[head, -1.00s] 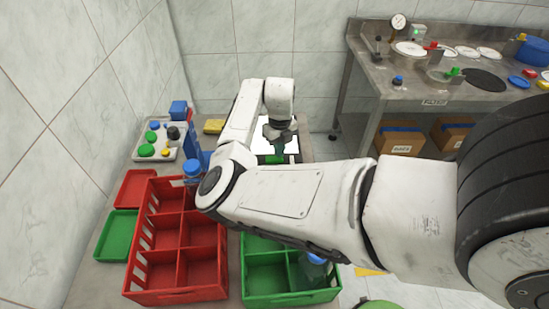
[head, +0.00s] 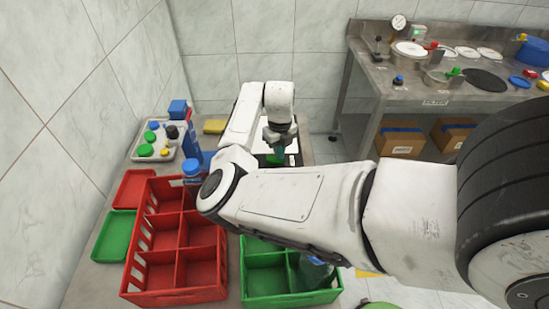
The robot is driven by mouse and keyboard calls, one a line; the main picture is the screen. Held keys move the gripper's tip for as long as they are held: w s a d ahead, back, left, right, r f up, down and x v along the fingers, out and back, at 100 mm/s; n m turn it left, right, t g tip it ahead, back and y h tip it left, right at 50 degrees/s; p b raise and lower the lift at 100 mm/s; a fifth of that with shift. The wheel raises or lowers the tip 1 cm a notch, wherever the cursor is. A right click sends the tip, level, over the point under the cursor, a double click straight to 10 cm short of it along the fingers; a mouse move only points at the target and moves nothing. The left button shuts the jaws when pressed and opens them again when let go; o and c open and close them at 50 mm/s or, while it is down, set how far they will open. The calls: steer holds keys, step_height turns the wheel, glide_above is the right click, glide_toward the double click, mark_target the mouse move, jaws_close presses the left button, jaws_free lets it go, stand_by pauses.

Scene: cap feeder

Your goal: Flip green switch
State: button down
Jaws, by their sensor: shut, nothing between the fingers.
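The green switch (head: 272,159) shows as a small green patch on a black and white panel (head: 291,148) at the back of the near table. My gripper (head: 278,149) is shut and empty, pointing down over the panel right at the green switch. Its fingertips overlap the switch in the head view, so I cannot tell whether they touch it. My gripper and arm hide much of the panel, and the switch's position cannot be made out.
A red crate (head: 181,294) and a green crate (head: 291,299) stand in front, partly under my arm. A tray (head: 139,156) of coloured caps, blue bottles (head: 192,168) and a yellow sponge (head: 214,126) are left of the panel. A metal bench (head: 436,102) stands at right.

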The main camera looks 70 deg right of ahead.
steer(key=shift+r, duration=0.1)
step_height(320, 180, up, 7)
steer(key=p, duration=0.5)
stand_by(0.4)
steer(key=shift+s, duration=0.1)
stand_by(0.5)
